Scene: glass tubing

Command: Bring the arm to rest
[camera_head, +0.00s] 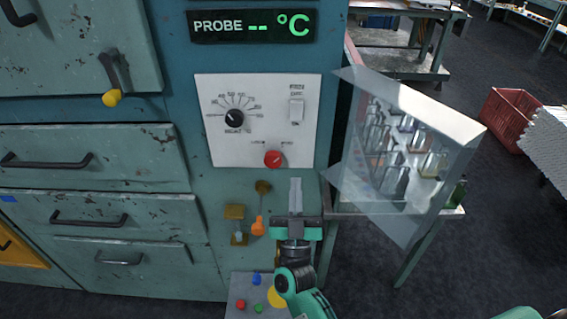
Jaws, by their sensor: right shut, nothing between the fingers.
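My right gripper (295,196) is in front of the teal cabinet, below the white control panel (214,150). Its two fingers point up and are together, with nothing between them. My green and black right arm comes in from the bottom and bends up to it. The fingertips are a little below and right of the red knob (273,159); I cannot tell how far in front of the panel they are. My left gripper does not show.
Left of my gripper are an orange-handled lever (259,222) and a brass latch (235,222). A button box (247,284) sits below. A clear-fronted case of bottles (345,186) stands close on the right. A red crate (506,118) is farther right. Dark floor is open at lower right.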

